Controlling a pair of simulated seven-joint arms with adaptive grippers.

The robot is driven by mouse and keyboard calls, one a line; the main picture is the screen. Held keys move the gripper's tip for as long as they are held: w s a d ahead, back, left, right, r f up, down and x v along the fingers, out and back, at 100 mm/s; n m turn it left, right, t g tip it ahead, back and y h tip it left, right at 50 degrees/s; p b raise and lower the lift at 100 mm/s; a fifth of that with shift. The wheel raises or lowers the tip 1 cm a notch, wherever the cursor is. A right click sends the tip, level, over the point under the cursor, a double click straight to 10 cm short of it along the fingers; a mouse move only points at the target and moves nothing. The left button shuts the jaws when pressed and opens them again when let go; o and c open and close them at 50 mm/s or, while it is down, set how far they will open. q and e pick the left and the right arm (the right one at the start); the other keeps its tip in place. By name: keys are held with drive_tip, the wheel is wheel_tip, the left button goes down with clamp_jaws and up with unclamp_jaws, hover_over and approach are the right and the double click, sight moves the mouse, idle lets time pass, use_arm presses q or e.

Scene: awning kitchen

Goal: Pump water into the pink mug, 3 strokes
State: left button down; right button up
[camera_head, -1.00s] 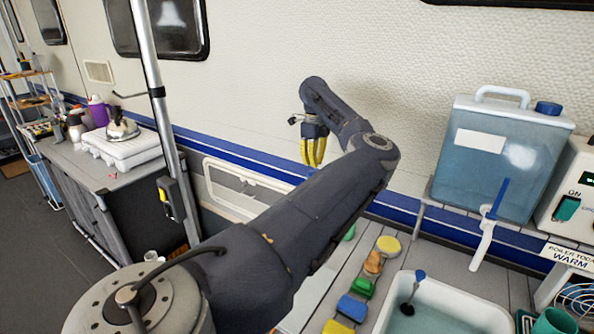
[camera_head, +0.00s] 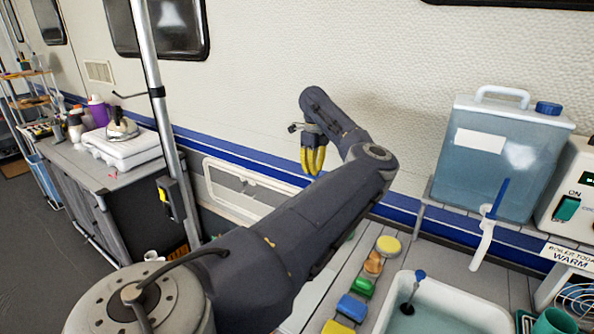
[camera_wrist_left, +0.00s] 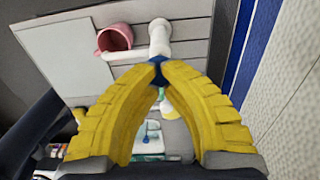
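The pink mug (camera_wrist_left: 115,38) stands on the grey slatted counter near the top of the left wrist view, its opening showing. Beside it to the right is a white pump or spout (camera_wrist_left: 160,35) with a blue part (camera_wrist_left: 157,75) just beyond my fingertips. My left gripper (camera_wrist_left: 161,66) has its yellow fingers closed to an arch with the tips together over the blue part; contact is not clear. In the head view my left gripper (camera_head: 313,168) points down near the wall, and my arm hides the mug and pump. My right gripper is not in view.
A blue water tank (camera_head: 490,165) with a tap stands at the right. In front are a water basin (camera_head: 450,315), several coloured sponges (camera_head: 352,307) and a teal mug (camera_head: 553,322). A metal pole (camera_head: 165,130) and a side counter (camera_head: 125,178) are at the left.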

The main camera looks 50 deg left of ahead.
sight(313, 178)
use_arm(q)
drive_tip(key=shift+f, duration=1.9)
drive_tip(key=shift+r, duration=3.4)
drive_tip(key=shift+f, duration=0.1)
drive_tip(key=shift+f, duration=0.4)
drive_tip(key=shift+f, duration=0.35)
